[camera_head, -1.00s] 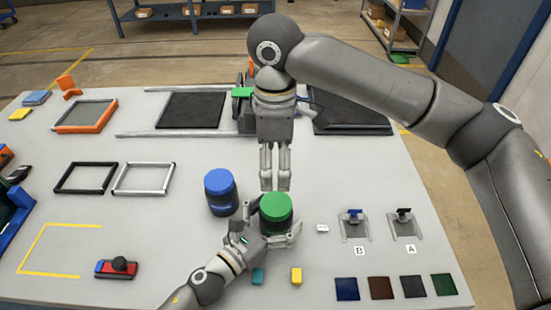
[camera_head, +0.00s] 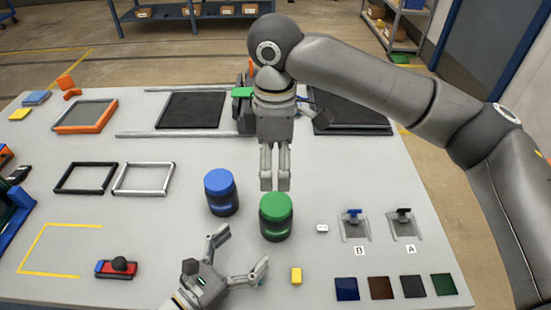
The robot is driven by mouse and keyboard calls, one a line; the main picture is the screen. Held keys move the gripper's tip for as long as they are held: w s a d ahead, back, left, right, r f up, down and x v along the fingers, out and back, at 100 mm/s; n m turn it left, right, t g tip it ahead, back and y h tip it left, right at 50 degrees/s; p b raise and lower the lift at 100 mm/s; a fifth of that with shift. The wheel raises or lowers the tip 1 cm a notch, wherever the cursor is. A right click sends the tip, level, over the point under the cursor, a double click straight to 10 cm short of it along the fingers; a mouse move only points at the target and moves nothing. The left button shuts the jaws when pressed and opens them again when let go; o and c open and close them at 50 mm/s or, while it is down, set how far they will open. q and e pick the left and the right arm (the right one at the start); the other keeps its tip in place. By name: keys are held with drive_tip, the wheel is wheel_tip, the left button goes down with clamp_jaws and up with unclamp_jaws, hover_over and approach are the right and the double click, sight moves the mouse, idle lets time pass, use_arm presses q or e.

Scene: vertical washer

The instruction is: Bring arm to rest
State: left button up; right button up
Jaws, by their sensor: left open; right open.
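My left gripper (camera_head: 242,252) is open and empty near the front of the table, below and left of the green-lidded jar, apart from it. My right gripper (camera_head: 275,188) points down just behind and above the green-lidded jar (camera_head: 276,217); its fingers look close together, and nothing shows between them. The green-lidded jar stands upright on the table (camera_head: 190,260). A blue-lidded jar (camera_head: 221,192) stands upright to its left.
A yellow block (camera_head: 296,275) lies just right of my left gripper. A red and blue device with a black knob (camera_head: 118,267) is at front left. Valve stands B (camera_head: 354,224) and A (camera_head: 403,223) and several coloured squares are at right. Black (camera_head: 86,178) and white (camera_head: 143,179) frames lie mid-left.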

use_arm(q)
drive_tip(key=shift+s+a, duration=0.15)
drive_tip(key=shift+s, duration=0.05)
idle(0.4)
